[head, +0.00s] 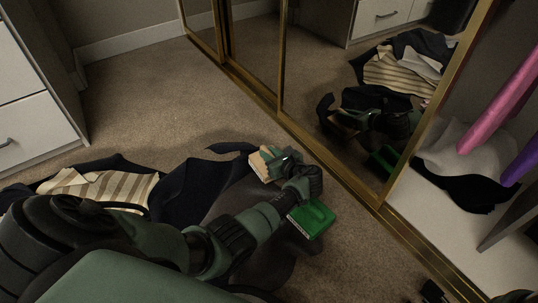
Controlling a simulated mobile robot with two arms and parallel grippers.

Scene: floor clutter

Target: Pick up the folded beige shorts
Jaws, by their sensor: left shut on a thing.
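The folded beige shorts (259,167) show as a small tan bundle low over the carpet, in front of the mirrored door. My left gripper (279,161) is shut on them, and its fingers hide their right part. I cannot tell whether the bundle touches the carpet. A dark piece at the bottom right edge (435,291) looks like part of my right gripper; its jaws cannot be made out.
A green box-like thing (313,219) lies beside my left wrist. Dark clothes (187,190) and a striped cloth (110,188) lie at left. The mirrored door's gold track (345,180) runs diagonally. White drawers (35,125) stand at left. Carpet behind is clear.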

